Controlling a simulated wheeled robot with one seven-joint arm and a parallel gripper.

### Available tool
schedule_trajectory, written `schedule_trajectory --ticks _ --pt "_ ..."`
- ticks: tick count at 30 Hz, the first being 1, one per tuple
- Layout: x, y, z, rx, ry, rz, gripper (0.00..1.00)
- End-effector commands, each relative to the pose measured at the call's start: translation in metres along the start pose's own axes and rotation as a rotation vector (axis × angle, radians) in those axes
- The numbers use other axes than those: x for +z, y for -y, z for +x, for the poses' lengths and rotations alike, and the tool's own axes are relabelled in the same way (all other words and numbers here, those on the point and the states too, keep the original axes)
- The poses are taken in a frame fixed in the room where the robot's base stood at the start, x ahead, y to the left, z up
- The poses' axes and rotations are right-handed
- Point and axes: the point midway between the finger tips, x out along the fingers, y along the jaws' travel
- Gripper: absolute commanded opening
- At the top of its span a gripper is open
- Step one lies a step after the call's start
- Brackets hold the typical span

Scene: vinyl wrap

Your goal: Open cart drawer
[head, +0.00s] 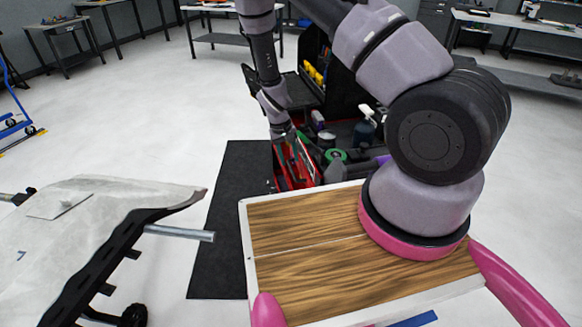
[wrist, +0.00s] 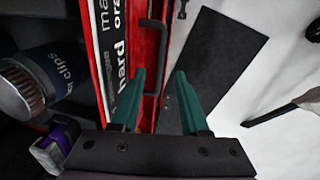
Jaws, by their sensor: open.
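The cart (head: 297,168) is red and black and stands at the centre of the head view, partly behind my arm. In the wrist view its red drawer front (wrist: 145,70) runs up the picture, with a dark bar handle (wrist: 163,45) on its outer side. My gripper (wrist: 160,72) is open, with its green fingers pointing towards the drawer front. The handle shows between and just beyond the fingertips; I cannot tell whether either finger touches it. In the head view my gripper (head: 285,135) is small beside the cart, its fingers hard to make out.
A container labelled clips (wrist: 45,80) stands near the left finger. A black mat (head: 232,215) lies left of the cart. A pale panel (head: 85,235) on a stand is at left. Open floor surrounds these.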

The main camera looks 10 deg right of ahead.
Motion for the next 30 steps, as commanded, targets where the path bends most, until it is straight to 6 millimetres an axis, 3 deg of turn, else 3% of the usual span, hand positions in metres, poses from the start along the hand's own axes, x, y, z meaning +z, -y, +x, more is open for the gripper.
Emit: schedule_trajectory --ticks 3,9,20,23,24,30 --pt "0.001 -0.001 0.022 0.001 0.003 0.0 0.45" --pt "0.001 0.0 0.042 0.0 0.001 -0.001 0.45" --pt "0.0 0.0 0.047 -0.001 0.0 -0.001 0.45" --pt "0.0 0.0 0.046 -0.001 0.0 -0.001 0.07" --pt "0.0 0.0 0.046 -0.001 0.0 -0.001 0.0" --pt "0.0 0.0 0.046 -0.001 0.0 -0.001 0.0"
